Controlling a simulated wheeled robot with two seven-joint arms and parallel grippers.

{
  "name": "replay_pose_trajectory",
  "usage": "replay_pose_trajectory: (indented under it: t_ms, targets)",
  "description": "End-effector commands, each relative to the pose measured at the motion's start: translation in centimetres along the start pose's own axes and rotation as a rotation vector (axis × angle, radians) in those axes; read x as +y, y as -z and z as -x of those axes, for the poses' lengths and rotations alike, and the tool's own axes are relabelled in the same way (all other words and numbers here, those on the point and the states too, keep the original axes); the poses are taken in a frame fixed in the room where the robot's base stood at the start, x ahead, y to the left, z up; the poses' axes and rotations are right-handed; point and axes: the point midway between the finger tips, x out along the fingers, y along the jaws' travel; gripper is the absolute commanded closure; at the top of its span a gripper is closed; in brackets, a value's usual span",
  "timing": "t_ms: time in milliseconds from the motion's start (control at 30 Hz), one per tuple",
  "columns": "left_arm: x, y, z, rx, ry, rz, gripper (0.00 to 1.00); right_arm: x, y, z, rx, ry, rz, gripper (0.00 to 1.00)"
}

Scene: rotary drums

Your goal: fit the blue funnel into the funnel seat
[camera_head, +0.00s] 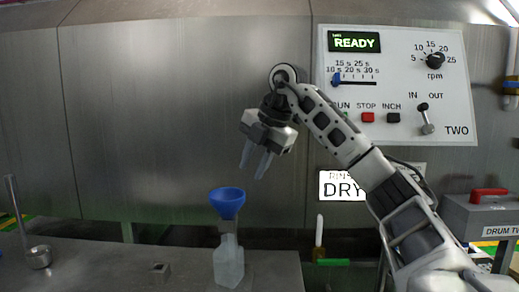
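The blue funnel (227,203) stands upright with its wide mouth up. Its lower end meets a small grey piece (228,227), which may be the funnel seat; I cannot tell how deep the funnel sits. Directly below is a translucent bottle (229,265) on the metal bench. My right gripper (256,170) is above and slightly right of the funnel, fingers pointing down and spread apart, with nothing between them. It looks clear of the funnel rim. My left gripper is not in view.
A metal scoop (39,257) with a tall handle is at the bench's left. A small grey block (159,270) lies left of the bottle. A control panel (455,95) reading READY is on the steel wall behind. A grey box with a red handle (489,191) is at right.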

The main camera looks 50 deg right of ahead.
Motion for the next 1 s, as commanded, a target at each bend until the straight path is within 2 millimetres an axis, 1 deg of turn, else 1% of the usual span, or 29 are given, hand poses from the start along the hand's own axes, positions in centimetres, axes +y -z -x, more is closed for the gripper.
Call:
replay_pose_trajectory:
  t_ms: [33,100,267,400,600,867,1000]
  targets:
    - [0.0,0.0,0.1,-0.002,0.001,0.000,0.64,0.1,0.0,1.1,0.000,-0.004,0.001,0.71]
    - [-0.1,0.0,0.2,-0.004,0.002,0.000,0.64,0.1,0.1,2.0,0.000,-0.003,0.001,0.71]
    - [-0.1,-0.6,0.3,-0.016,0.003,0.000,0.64,0.1,0.0,3.2,0.000,-0.001,0.000,0.71]
    - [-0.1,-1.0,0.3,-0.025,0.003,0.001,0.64,0.0,0.0,3.4,0.000,0.001,0.000,0.71]
    - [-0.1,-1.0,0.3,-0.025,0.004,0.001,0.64,0.0,0.0,3.4,0.000,0.001,0.000,0.71]
    - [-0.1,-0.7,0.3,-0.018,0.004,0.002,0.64,0.0,0.0,3.4,0.000,0.001,0.001,0.71]
    - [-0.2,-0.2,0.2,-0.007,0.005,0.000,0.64,0.0,0.0,3.4,0.000,0.001,0.000,0.71]
